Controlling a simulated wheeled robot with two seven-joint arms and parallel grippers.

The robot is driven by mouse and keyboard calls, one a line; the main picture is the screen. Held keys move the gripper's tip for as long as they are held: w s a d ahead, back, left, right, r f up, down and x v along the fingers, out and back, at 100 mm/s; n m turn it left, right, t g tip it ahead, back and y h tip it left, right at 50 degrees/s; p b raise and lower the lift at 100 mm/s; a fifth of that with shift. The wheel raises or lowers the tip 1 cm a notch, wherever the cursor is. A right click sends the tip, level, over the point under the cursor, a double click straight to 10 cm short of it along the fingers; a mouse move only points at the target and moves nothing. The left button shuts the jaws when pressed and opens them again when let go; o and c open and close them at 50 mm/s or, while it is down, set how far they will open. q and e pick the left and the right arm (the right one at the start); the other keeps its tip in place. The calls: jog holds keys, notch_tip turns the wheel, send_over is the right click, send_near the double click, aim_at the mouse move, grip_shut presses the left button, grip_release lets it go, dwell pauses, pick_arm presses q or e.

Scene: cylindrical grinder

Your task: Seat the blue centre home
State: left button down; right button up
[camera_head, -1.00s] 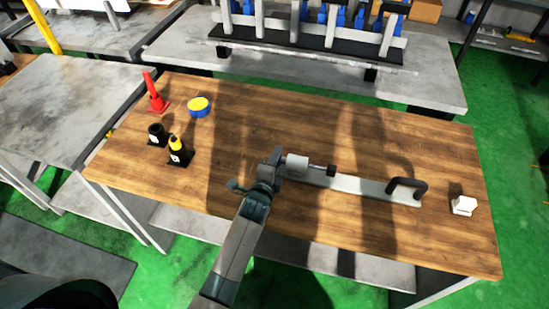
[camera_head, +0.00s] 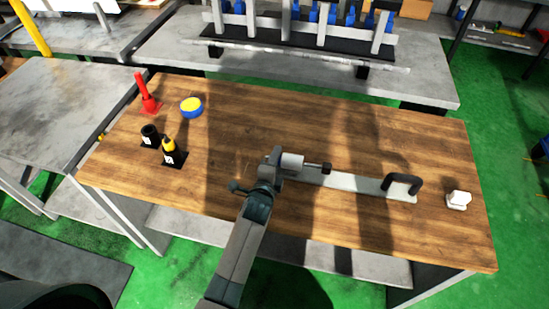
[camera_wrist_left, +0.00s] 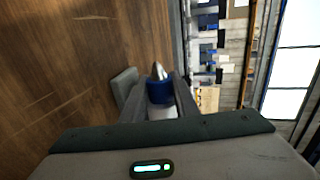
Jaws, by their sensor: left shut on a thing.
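The cylindrical grinder is on the wooden table, with a pale rail (camera_head: 345,181), a light grey cylindrical head (camera_head: 292,161) with a dark tip at its left end, and a black handle-shaped part (camera_head: 402,182) toward its right end. My left gripper (camera_head: 269,169) is at the left end of the grinder, close beside the head. In the left wrist view, the left gripper (camera_wrist_left: 160,97) is shut on the blue centre (camera_wrist_left: 160,91), whose pale metal tip points away from the gripper. The head view hides the blue centre. I cannot tell whether it touches the grinder. My right gripper is not in view.
A red cone-like piece (camera_head: 149,95), a blue and yellow round piece (camera_head: 191,107) and two black bottle-like holders (camera_head: 168,151) stand at the table's left. A small white block (camera_head: 458,200) is at the right. The middle back of the tabletop (camera_head: 300,115) is clear.

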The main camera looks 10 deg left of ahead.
pick_arm(q)
jog(key=shift+d, duration=0.1)
jog(key=c, duration=1.3)
grip_release()
jog(key=shift+s, duration=0.1)
jog(key=shift+s+f, duration=0.1)
jog(key=shift+f, duration=0.1)
jog(key=shift+s+r, duration=0.1)
jog(key=shift+s, duration=0.65)
jog(key=b+v, duration=0.4)
jog(key=v, duration=1.1)
jog(key=shift+s+r, duration=0.25)
jog(key=shift+r, duration=0.25)
